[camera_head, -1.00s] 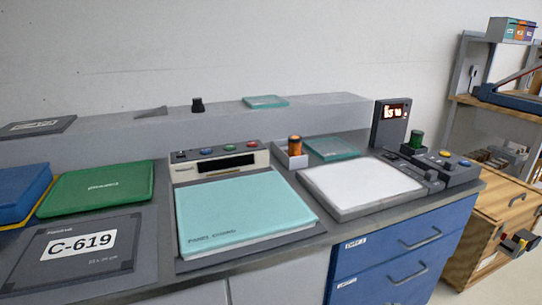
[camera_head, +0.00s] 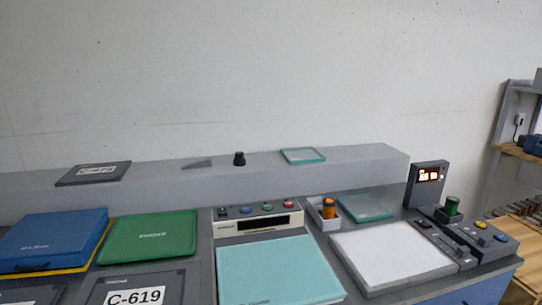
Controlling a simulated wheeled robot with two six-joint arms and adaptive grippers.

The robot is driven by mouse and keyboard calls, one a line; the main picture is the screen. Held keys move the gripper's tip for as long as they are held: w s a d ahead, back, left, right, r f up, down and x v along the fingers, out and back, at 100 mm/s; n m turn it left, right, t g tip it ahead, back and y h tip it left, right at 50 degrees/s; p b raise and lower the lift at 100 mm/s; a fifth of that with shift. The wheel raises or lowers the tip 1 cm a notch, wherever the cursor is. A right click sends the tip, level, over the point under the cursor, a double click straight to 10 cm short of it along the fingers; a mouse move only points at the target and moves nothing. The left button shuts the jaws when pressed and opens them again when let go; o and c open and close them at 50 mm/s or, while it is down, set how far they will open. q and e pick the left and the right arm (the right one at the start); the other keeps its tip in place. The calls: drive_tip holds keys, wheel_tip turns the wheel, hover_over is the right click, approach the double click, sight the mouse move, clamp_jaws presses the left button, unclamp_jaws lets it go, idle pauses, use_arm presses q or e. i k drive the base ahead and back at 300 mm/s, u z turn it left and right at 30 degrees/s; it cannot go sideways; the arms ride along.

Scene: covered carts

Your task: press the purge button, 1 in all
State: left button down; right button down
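Several buttons show, but none has a label I can read as purge. A beige panel device (camera_head: 257,226) carries a blue button (camera_head: 245,210), a green button (camera_head: 267,208) and a red button (camera_head: 289,204) along its top. A dark control box (camera_head: 488,247) at the right carries a yellow button (camera_head: 480,225) and blue buttons (camera_head: 500,238). Neither of my grippers is in view.
A teal cover (camera_head: 278,272) lies in front of the panel device. A white plate (camera_head: 392,257) lies right of it. Blue (camera_head: 52,240) and green (camera_head: 150,237) cases lie at the left. A lit display (camera_head: 428,175) stands at the right back.

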sight(499, 236)
drive_tip(key=z, duration=1.45)
